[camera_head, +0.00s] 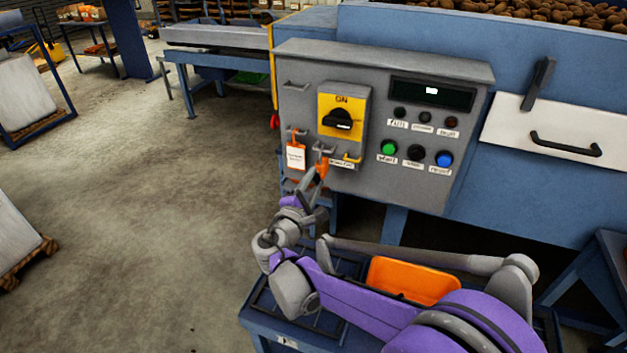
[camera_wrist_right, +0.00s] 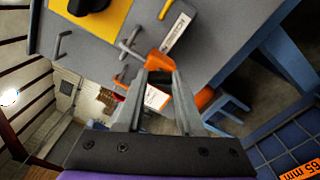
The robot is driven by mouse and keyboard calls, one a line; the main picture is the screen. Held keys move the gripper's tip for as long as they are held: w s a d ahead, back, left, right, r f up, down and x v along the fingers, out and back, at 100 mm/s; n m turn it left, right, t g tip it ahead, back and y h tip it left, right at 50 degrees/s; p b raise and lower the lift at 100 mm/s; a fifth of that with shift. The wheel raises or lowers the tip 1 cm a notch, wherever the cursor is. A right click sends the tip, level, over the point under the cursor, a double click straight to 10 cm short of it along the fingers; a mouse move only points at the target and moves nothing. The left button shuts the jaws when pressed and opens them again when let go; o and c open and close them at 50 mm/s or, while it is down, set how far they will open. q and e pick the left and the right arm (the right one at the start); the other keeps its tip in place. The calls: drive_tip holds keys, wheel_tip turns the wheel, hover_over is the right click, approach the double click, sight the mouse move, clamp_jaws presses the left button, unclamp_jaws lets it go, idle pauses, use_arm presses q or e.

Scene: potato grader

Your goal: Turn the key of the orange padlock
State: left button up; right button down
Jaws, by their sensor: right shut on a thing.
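The orange padlock (camera_head: 322,168) is at the lower left of the grey control panel (camera_head: 376,170), below the yellow switch plate. My right gripper (camera_head: 318,184) reaches up to it from below. In the right wrist view the padlock (camera_wrist_right: 158,61) sits between the fingertips of my right gripper (camera_wrist_right: 160,74), which is shut on it. A grey metal loop (camera_wrist_right: 131,44) shows right beside it there. I cannot make out the key; the fingers may hide it. My left gripper is not in view.
A white, orange-edged tag (camera_head: 296,157) hangs left of the padlock. The yellow switch plate (camera_head: 328,104) with its black knob is above. An orange bin (camera_head: 413,280) stands beside my right arm. Open floor (camera_head: 170,200) lies to the left.

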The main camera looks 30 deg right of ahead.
drive_tip(key=m+p, duration=0.1)
drive_tip(key=m, duration=0.4)
drive_tip(key=shift+m, duration=0.4)
idle(0.3)
drive_tip(key=c, duration=0.5)
unclamp_jaws()
drive_tip(key=b+v, duration=0.1)
drive_tip(key=v, duration=1)
drive_tip(key=shift+w, duration=0.1)
